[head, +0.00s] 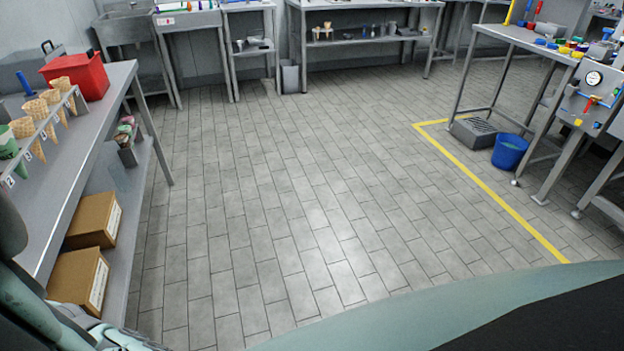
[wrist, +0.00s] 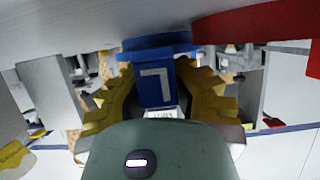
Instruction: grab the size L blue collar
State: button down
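A blue collar (wrist: 157,80) with a pale L-shaped mark sits between the yellow fingers of my gripper (wrist: 160,75) in the wrist view. Its wider rim lies at the top of the picture. The fingers curve in from both sides and appear to close on the collar's sides. A small white label shows just below it, partly hidden by the green body of my gripper. My gripper is not clearly visible in the head view, where my arm fills the lower left corner.
A red bin (head: 75,75) and a rack of cones (head: 38,118) stand on the left table, with cardboard boxes (head: 92,220) below. A blue bucket (head: 509,152) stands by the right table (head: 525,38). The middle floor is clear.

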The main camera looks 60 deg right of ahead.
jog(key=shift+r, duration=0.1)
dwell(0.4)
jog(key=shift+r, duration=0.45)
notch_tip(320, 180, up, 2)
jog(key=shift+w+d+r, duration=0.1)
jog(key=shift+r, duration=0.05)
jog(key=s+d+r+b, duration=0.1)
jog(key=s+d+b, duration=0.2)
jog(key=s+d, duration=0.7)
jog(key=shift+d+r, duration=0.3)
jog(key=shift+d, duration=0.9)
